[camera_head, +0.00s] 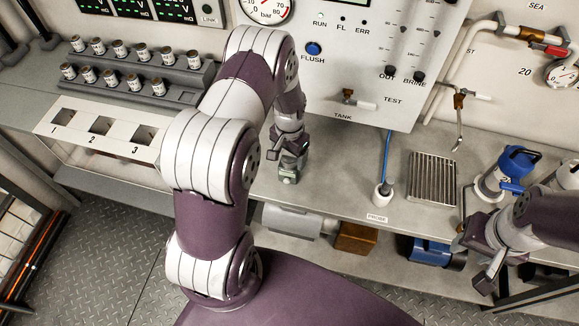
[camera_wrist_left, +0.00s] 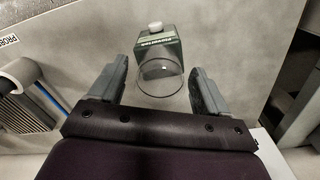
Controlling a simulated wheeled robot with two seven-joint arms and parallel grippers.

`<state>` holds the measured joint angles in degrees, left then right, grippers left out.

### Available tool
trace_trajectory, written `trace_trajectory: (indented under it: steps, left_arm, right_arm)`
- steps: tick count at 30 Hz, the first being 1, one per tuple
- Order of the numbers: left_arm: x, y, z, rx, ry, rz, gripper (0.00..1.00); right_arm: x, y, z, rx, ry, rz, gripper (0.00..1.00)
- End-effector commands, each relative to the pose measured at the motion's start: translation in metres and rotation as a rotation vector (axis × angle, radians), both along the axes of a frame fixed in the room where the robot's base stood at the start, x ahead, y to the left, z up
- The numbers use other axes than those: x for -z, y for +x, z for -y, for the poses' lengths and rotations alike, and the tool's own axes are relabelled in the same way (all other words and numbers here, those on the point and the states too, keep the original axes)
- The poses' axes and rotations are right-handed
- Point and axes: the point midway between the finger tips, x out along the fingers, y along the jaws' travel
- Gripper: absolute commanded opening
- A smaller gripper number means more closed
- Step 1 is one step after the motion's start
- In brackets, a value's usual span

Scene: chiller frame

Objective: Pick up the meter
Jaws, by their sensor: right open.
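The meter (camera_wrist_left: 160,50) looks like a small dark grey-green box with a pale round knob and lettering too small to read. A clear round glass (camera_wrist_left: 160,80) is at its near side. It stands on the counter. My left gripper (camera_wrist_left: 161,88) is open, its two fingers on either side of the glass, with no visible grip on the meter. In the head view my left gripper (camera_head: 288,158) is above the counter, and the meter (camera_head: 288,178) shows only partly below it. My right gripper (camera_head: 487,268) is open and empty at the lower right, in front of the counter edge.
A probe holder (camera_head: 381,195) with a blue cable and a metal grate (camera_head: 433,178) are on the counter to the right. A rack of small jars (camera_head: 135,75) and a numbered slot panel (camera_head: 100,128) are at left.

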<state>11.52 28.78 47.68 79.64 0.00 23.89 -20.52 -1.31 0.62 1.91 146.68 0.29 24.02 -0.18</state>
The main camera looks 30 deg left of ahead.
Motion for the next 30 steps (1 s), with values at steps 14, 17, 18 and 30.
trace_trajectory:
  steps: [14, 17, 18, 30]
  left_arm:
    - [-0.001, 0.000, 0.000, 0.000, 0.000, 0.001, 0.00]
    - [-0.005, 0.001, 0.000, 0.000, 0.001, 0.002, 0.00]
    - [-0.008, 0.001, 0.000, 0.000, 0.001, 0.002, 0.00]
    - [-0.064, 0.032, 0.035, 0.005, 0.000, 0.004, 0.00]
  right_arm:
    - [0.000, 0.000, 0.000, 0.000, 0.000, 0.000, 0.43]
    - [0.002, 0.000, 0.000, 0.000, 0.000, 0.000, 0.43]
    - [0.004, 0.000, 0.000, 0.000, 0.000, 0.000, 0.43]
    - [0.029, 0.000, 0.000, 0.000, 0.000, 0.000, 0.43]
